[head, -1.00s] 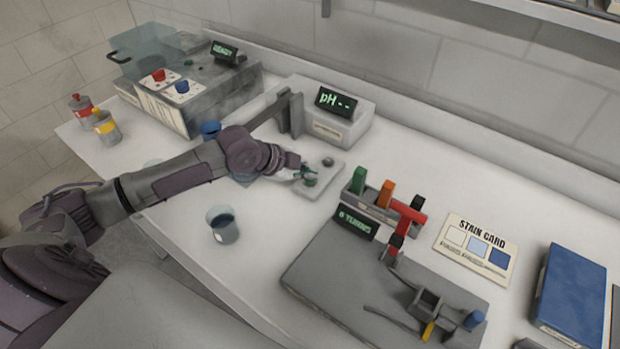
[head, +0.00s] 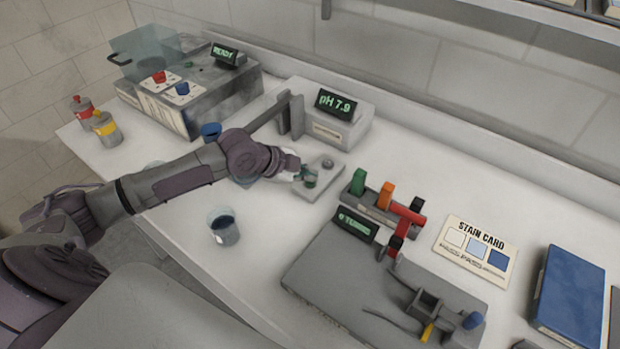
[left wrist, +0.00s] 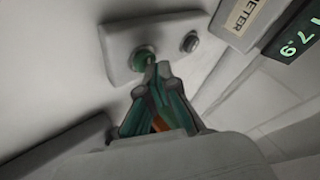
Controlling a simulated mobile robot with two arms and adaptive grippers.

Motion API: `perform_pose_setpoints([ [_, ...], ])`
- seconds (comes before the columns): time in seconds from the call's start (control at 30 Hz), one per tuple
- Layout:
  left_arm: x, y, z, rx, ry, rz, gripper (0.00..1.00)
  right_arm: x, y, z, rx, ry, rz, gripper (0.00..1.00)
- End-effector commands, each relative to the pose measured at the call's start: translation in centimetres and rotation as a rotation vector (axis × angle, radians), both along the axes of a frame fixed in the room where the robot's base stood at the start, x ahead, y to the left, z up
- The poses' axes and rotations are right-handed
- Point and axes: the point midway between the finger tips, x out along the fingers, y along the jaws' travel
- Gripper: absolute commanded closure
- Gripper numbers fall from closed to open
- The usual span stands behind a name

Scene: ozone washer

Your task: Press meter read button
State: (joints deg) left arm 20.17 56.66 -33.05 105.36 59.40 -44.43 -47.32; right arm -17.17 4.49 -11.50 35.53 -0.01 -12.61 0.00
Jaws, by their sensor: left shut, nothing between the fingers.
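The pH meter (head: 325,125) is a pale box at the back of the bench. Its dark display (head: 336,103) reads "pH 7.9" in green; part of the reading also shows in the left wrist view (left wrist: 288,49). In front of it lies a flat grey button plate (head: 318,190) with a green button (left wrist: 143,58) and a grey button (left wrist: 190,42). My left gripper (left wrist: 153,72) is shut and empty, with its fingertips at the edge of the green button. I cannot tell if they touch it. In the head view this gripper (head: 298,173) is small and partly merges with the button.
To the right are a rack (head: 370,213) with coloured pieces, a grey board (head: 325,275), a stain card (head: 474,250) and a blue book (head: 571,290). The washer (head: 190,97) stands back left.

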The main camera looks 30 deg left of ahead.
Motion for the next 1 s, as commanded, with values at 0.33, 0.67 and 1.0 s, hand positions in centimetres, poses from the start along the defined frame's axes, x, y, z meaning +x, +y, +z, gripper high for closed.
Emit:
perform_pose_setpoints([
  [0.33, 0.0, 0.0, 1.2, 0.000, -0.001, 0.001, 1.00, 0.0, -0.2, 1.2, -0.003, 0.000, 0.001, 0.59],
  [0.67, 0.1, 0.0, 2.1, 0.000, -0.002, 0.001, 1.00, 0.0, -0.3, 2.1, -0.003, 0.000, 0.000, 0.59],
  [1.0, 0.0, 0.0, 5.6, -0.001, -0.002, 0.001, 1.00, 0.0, -0.3, 5.5, -0.003, 0.000, 0.000, 0.59],
])
